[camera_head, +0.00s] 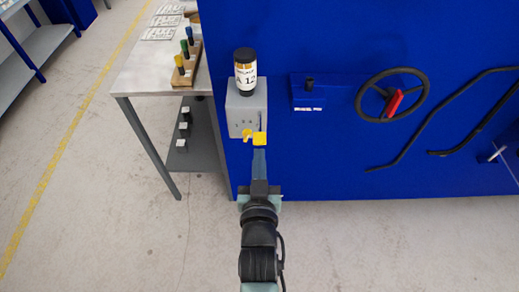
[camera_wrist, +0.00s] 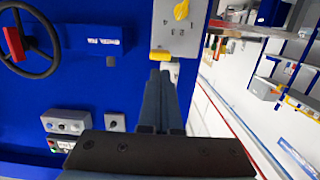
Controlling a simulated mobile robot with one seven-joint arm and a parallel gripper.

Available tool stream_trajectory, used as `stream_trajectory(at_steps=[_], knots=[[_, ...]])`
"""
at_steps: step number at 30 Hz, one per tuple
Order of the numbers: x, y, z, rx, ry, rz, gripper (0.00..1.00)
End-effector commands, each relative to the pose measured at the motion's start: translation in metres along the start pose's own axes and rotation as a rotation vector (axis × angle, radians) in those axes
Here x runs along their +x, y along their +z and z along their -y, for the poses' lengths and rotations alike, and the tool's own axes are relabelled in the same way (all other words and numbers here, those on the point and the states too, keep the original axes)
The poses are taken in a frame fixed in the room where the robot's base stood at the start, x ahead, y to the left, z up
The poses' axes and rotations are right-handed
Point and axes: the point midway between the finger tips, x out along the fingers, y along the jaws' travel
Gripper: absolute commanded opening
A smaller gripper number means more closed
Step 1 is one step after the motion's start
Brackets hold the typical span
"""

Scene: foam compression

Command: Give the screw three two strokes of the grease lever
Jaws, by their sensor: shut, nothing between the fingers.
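The grease unit is a grey box (camera_head: 236,110) on the blue machine wall, with a black-capped bottle (camera_head: 245,70) on top. A yellow selector knob (camera_head: 247,134) sits low on its front; in the wrist view the knob (camera_wrist: 181,10) is beside small numbers, and I cannot tell which one it points to. To its right is the yellow lever end (camera_head: 259,139), which also shows in the wrist view (camera_wrist: 160,56). My gripper (camera_head: 259,151) is shut and empty, its fingertips (camera_wrist: 160,72) right at the lever end. I cannot tell whether they touch it.
A handwheel (camera_head: 392,95) with a red grip and black bent rails (camera_head: 440,120) are on the wall to the right. A table (camera_head: 140,80) with coloured-top bottles in a wooden rack stands at the left. The floor (camera_head: 110,240) at lower left is clear.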

Motion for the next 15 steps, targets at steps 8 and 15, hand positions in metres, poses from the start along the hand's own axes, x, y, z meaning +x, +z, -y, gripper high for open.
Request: stream_trajectory(at_steps=[8,15], knots=[[-0.049,0.014,0.0,0.0,0.001,-0.002,0.0],[-0.069,0.018,0.0,0.0,0.0,-0.005,0.0]])
